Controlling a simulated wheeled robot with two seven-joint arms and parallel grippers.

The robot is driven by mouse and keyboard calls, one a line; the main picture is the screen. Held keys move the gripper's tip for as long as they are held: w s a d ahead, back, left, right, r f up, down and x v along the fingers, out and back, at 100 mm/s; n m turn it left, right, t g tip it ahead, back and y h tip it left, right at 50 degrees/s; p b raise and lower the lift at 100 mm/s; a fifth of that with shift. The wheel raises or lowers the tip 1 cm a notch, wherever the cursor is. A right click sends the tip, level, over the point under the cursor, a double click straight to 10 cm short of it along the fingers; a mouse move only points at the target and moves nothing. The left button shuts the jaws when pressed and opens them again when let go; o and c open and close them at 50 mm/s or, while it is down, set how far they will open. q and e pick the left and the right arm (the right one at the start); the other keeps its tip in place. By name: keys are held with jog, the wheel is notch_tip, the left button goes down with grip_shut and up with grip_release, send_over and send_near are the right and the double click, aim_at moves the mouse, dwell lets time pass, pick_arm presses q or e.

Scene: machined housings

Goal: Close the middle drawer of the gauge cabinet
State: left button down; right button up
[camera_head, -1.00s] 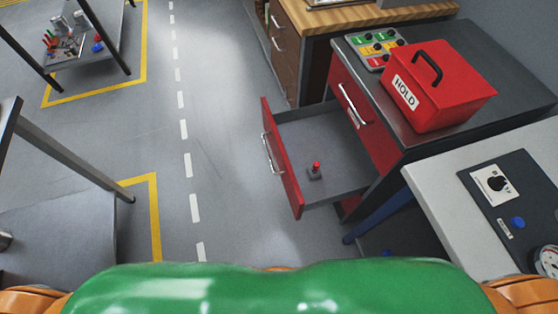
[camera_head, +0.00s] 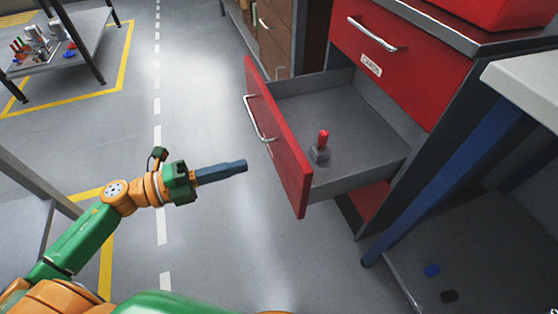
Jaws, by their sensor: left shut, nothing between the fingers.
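The red gauge cabinet (camera_head: 418,75) stands at the upper right. Its middle drawer (camera_head: 277,140) is pulled well out, with a red front and a silver bar handle (camera_head: 258,122) facing left. A small grey part with a red top (camera_head: 321,148) stands inside the drawer. The upper drawer is shut, and a red lower front (camera_head: 371,201) shows partly below. My left gripper (camera_head: 241,166) is shut and empty. Its fingers point right, toward the drawer front, and appear just left of it; I cannot tell the exact gap. My right gripper is out of view.
A pale bench with a blue leg (camera_head: 450,185) stands close at the right. A brown drawer unit (camera_head: 287,40) is behind the open drawer. A grey table (camera_head: 72,45) with parts is far left, another table edge (camera_head: 35,178) nearer left. Floor left of the drawer is clear.

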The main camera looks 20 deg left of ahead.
aim_at(291, 152)
pick_arm(q)
jog(key=x, duration=0.8)
jog(key=shift+w, duration=0.1)
jog(key=shift+w+d, duration=0.3)
jog(key=shift+d, duration=0.1)
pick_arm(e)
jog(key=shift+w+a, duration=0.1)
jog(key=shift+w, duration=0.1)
